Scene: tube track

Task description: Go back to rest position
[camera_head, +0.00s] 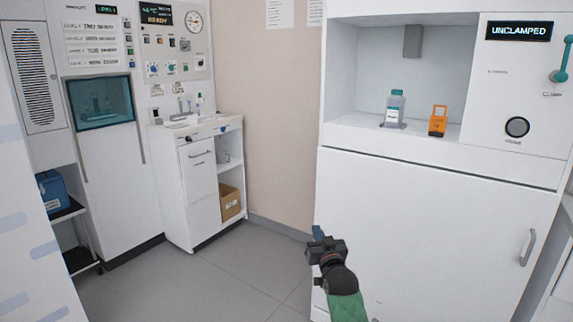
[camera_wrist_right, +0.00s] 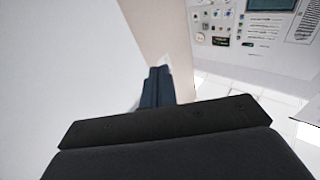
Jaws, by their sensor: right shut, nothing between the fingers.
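My right gripper (camera_head: 317,233) shows low in the middle of the head view, in front of the white cabinet. Its fingers are shut with nothing between them. In the right wrist view the closed dark fingers (camera_wrist_right: 158,88) point toward the wall corner, apart from any object. My left gripper is not in view.
A smaller white cabinet (camera_head: 201,200) stands at the back. The grey floor (camera_head: 225,270) between is clear.

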